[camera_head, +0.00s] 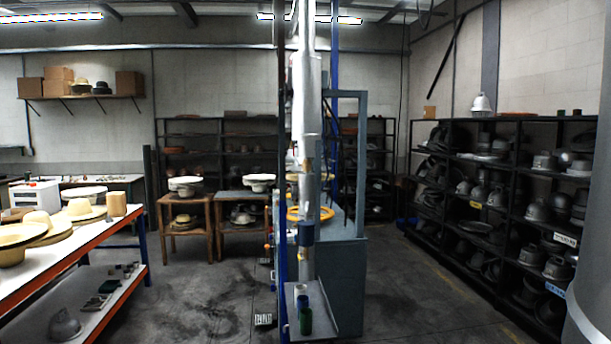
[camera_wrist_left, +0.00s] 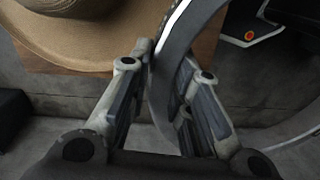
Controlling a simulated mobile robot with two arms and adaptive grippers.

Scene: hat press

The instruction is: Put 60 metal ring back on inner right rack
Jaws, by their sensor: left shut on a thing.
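In the left wrist view my left gripper (camera_wrist_left: 164,75) is shut on a curved grey metal ring (camera_wrist_left: 181,40). The ring's band passes between the two fingers, with a bright edge at the top. No number on the ring can be read. The head view shows neither gripper, nor the held ring. The black right rack (camera_head: 514,118) stands along the right wall in the head view and holds many grey metal forms and rings. Labels on its shelf edges are too small to read.
A tan hat (camera_wrist_left: 75,35) lies close to the left gripper's finger. A dark device with a red button (camera_wrist_left: 249,36) is at the upper right there. In the head view, a press (camera_head: 340,275) stands centrally, and a hat table (camera_head: 123,209) is left. Floor (camera_head: 430,300) before the rack is clear.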

